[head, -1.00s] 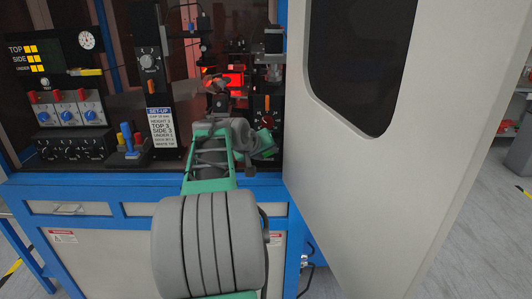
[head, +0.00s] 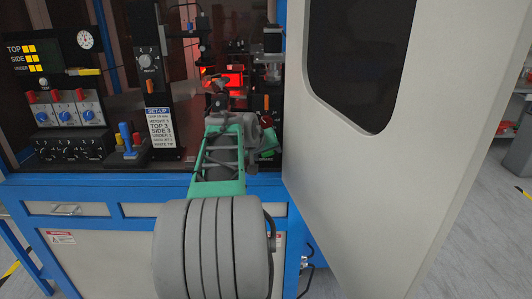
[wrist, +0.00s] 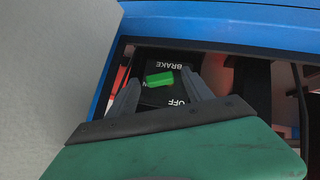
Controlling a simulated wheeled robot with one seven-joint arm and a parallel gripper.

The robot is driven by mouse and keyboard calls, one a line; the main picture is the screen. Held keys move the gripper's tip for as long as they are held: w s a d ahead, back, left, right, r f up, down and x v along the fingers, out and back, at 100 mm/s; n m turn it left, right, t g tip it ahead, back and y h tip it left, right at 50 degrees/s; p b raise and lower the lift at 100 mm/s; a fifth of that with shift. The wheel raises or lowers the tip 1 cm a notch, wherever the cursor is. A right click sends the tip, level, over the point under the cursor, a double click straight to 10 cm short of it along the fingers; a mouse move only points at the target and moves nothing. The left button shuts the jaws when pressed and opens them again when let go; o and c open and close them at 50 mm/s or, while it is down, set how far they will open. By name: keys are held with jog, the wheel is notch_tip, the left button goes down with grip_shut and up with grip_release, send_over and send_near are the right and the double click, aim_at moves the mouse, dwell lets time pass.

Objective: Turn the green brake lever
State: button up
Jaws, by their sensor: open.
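The green brake lever (wrist: 159,79) shows in the wrist view as a short bright green bar, slightly slanted, on a black plate (wrist: 176,68) marked BRAKE and OFF. The lettering appears upside down there, and the ON mark is partly hidden. My gripper (wrist: 161,77) is open, with one grey finger on each side of the lever in the picture. Gaps show between the lever and both fingers; I cannot tell how far the tips are from the plate. In the head view my arm blocks most of the gripper.
A blue frame (wrist: 220,22) edges the panel opening in the wrist view. The large grey open door (head: 420,150) stands close on the right of my arm. A panel with several blue knobs (head: 68,116), a blue lever (head: 126,134) and a set-up sign (head: 160,125) are to the left.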

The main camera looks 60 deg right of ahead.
jog(key=v, duration=0.7)
jog(key=shift+a+r, duration=0.25)
jog(key=shift+a, duration=0.05)
jog(key=shift+c, duration=0.2)
jog(key=a+r, duration=0.1)
jog(key=r, duration=0.4)
jog(key=a+r+b, duration=0.1)
jog(key=r, duration=0.1)
jog(key=shift+w+a+r, duration=0.2)
jog(key=shift+a+r, duration=0.1)
jog(key=c, duration=0.5)
jog(key=x, duration=0.9)
jog(key=shift+d+f+b, duration=0.2)
jog(key=shift+b, duration=0.15)
grip_shut()
jog(key=shift+s+d+f+b, duration=0.1)
jog(key=shift+s+d+f, duration=0.1)
jog(key=shift+f, duration=0.5)
jog(key=shift+s+d+f+b, duration=0.15)
jog(key=shift+s+f, duration=0.1)
jog(key=shift+f, duration=0.4)
jog(key=shift+s+d+f+b, duration=0.1)
jog(key=shift+s+d+f, duration=0.1)
jog(key=shift+f, duration=0.5)
